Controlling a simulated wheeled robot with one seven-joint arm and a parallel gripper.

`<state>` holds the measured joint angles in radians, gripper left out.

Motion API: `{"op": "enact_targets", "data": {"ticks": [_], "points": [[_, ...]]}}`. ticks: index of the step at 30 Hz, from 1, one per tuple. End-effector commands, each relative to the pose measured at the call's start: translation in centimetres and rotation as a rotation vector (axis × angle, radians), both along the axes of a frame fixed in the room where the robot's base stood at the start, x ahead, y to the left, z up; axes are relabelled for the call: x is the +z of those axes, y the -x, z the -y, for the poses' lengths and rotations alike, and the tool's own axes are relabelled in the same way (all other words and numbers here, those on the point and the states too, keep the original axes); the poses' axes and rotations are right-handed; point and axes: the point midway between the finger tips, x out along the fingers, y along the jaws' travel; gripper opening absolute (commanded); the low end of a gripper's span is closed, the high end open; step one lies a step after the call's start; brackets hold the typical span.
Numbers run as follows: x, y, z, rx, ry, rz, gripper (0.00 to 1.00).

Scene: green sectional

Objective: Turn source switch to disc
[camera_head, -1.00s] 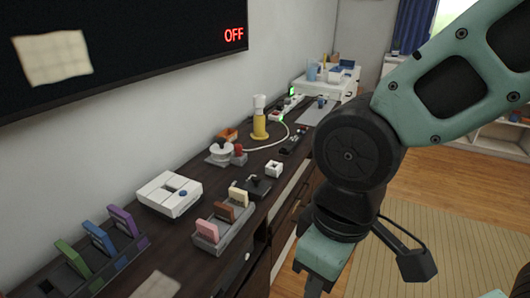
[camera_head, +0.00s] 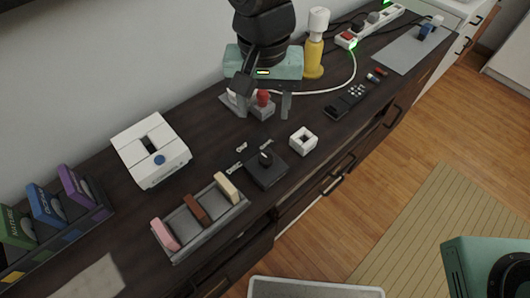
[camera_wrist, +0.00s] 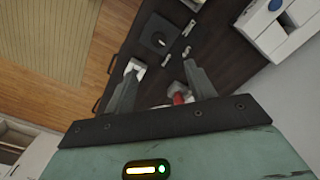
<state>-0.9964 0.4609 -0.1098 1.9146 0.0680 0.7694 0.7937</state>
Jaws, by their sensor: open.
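The source switch (camera_head: 266,168) is a black square box with a raised dark knob on the dark cabinet top. Small white labels stand along its back and left sides, too small to read surely. It also shows in the wrist view (camera_wrist: 158,36), beyond the fingertips. My gripper (camera_head: 264,112) is open and empty, pointing down behind the switch and apart from it. Its fingers stand on either side of a grey block with a red knob (camera_head: 263,98); I cannot tell if they touch it. Both fingers show in the wrist view (camera_wrist: 160,72).
A white cube with a square hole (camera_head: 303,140) stands right of the switch. A grey rack (camera_head: 206,222) with pink, brown and cream pieces is at its left front. A white console (camera_head: 152,152), a yellow bottle (camera_head: 314,60) and a black remote (camera_head: 346,101) stand around.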

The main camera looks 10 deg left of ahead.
Motion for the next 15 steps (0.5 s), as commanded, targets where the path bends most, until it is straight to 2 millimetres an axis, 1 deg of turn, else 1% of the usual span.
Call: {"op": "enact_targets", "data": {"ticks": [5,15], "points": [[-2.8,0.1,0.1,0.000,0.004,-0.004,0.55],[-9.9,0.1,0.2,0.001,0.004,-0.005,0.55]]}}
